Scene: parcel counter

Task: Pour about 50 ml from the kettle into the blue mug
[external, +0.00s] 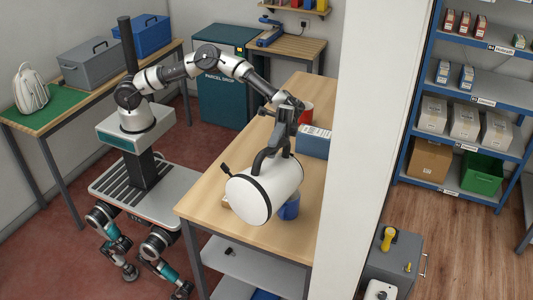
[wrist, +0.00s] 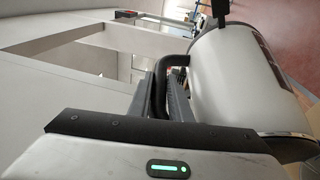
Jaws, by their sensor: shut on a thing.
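The kettle (external: 262,193), a white cylinder with a black band and black handle, hangs from my gripper (external: 281,138) over the near end of the wooden counter. It lies strongly tilted, almost on its side. My gripper is shut on its dark handle. In the wrist view the kettle's white body (wrist: 230,85) fills the right side, and the handle (wrist: 165,85) is between the jaws (wrist: 162,95). The blue mug (external: 290,209) stands on the counter below and right of the kettle, partly hidden by it. I cannot see the mug's inside or any flowing liquid.
A blue-and-white box (external: 314,142) and a red object (external: 305,113) stand farther back on the counter (external: 225,176). A white pillar (external: 356,150) rises close along the counter's right side. A small beige thing (external: 227,204) shows beside the kettle. The counter's left part is clear.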

